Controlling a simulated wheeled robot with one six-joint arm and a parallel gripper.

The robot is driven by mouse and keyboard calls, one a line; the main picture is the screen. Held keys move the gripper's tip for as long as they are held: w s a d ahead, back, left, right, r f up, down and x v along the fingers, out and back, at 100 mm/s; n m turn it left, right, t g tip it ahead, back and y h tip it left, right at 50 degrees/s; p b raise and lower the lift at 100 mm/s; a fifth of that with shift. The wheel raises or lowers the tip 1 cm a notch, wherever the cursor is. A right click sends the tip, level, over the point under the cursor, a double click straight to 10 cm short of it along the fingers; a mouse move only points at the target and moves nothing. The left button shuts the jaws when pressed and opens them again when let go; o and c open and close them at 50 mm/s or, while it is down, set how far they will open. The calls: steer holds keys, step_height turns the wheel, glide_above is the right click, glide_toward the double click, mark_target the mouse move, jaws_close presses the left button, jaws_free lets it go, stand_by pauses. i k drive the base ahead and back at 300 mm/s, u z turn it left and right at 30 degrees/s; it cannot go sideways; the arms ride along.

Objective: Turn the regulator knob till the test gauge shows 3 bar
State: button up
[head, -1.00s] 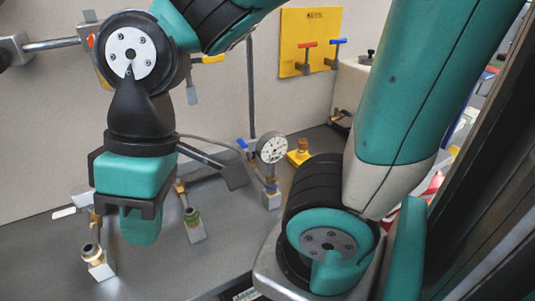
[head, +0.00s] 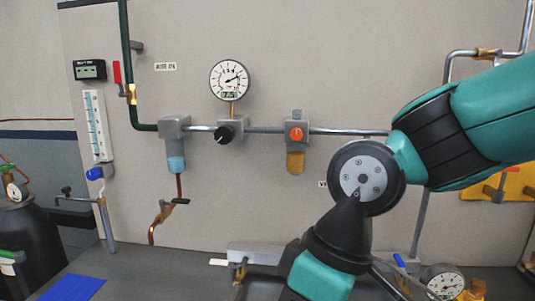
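In the head view a black regulator knob (head: 224,135) sits on a grey body in the wall pipe. A round white gauge (head: 229,80) stands right above it; its needle points right and slightly up, the numbers too small to read. A second round gauge (head: 441,281) stands at the bench's lower right, partly cut off; I cannot tell its reading or which gauge is the test gauge. My gripper (head: 320,276) hangs at the bottom, right of and below the knob, well apart from it. Its fingers are outside the frame.
An orange-red knob (head: 296,134) sits on the same pipe right of the black one. A red-handled valve (head: 117,72) and a water-trap bowl (head: 175,164) are to the left. A blue mat (head: 72,288) lies on the bench. Wall space below the black knob is mostly clear.

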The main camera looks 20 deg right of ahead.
mark_target(224, 135)
steer(key=z, duration=0.05)
steer(key=k, duration=0.55)
steer(key=u, duration=0.7)
steer(key=i, duration=1.4)
steer(key=z, duration=0.5)
